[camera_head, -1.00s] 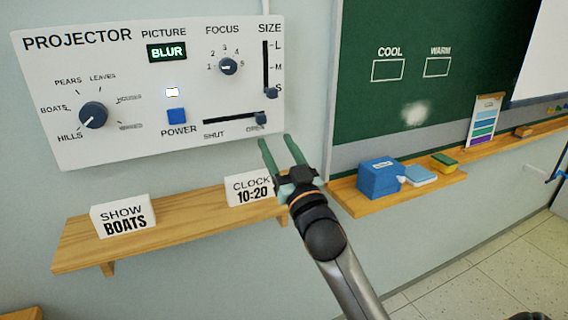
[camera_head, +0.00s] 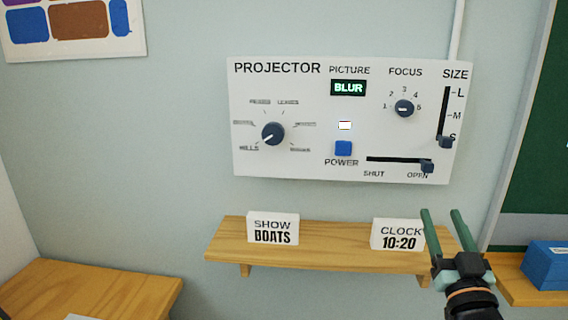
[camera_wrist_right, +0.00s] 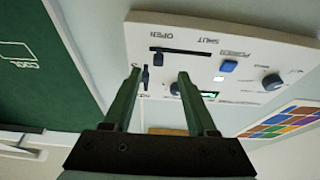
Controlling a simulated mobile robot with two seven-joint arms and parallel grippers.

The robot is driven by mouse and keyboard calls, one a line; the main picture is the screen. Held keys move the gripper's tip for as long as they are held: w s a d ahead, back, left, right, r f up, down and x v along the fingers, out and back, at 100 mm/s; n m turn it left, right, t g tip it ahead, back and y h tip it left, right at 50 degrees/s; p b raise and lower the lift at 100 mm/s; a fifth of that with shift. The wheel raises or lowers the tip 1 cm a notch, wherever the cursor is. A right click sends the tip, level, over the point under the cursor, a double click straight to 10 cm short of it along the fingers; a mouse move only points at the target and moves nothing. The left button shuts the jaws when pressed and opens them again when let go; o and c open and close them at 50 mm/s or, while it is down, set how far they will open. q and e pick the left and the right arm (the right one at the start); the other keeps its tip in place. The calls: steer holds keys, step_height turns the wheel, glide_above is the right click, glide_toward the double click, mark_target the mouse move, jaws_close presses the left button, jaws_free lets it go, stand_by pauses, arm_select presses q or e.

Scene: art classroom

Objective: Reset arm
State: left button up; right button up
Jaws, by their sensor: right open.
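My right gripper (camera_head: 444,232) is open and empty in front of the right end of the wooden shelf, beside the CLOCK 10:20 card. In the right wrist view its two green fingers (camera_wrist_right: 157,88) are spread, with the projector panel beyond them. The white projector panel (camera_head: 300,95) hangs on the wall above the shelf. Its screen (camera_head: 348,88) reads BLUR. The picture dial (camera_head: 273,133) points toward HILLS. The shutter slider (camera_head: 427,166) is at OPEN and the size slider (camera_head: 445,142) is at S. My left gripper is not in view.
The shelf (camera_head: 330,258) holds a SHOW BOATS card (camera_head: 273,228) and the CLOCK 10:20 card (camera_head: 397,234). A wooden table (camera_head: 95,285) stands at lower left. A blue box (camera_head: 546,264) sits at right, below the green board (camera_head: 545,130).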

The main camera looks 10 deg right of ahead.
steer(key=s+a+f+n+g+y+p, duration=0.1)
steer(key=s+a+f+n+g+y, duration=0.3)
steer(key=f, duration=1)
steer(key=s+a+f+m+g+y, duration=0.1)
steer(key=a+f+g, duration=0.3)
steer(key=f, duration=0.9)
steer(key=s+a+f+g+y, duration=0.1)
steer(key=s+a+f+g, duration=0.1)
steer(key=s+a+f, duration=0.3)
steer(key=s+a+f+n+g+y, duration=0.1)
steer(key=s+a+f, duration=0.4)
steer(key=s+f, duration=0.6)
steer(key=shift+s+g+p, duration=0.15)
steer(key=shift+g+p, duration=0.25)
steer(key=shift+g, duration=0.2)
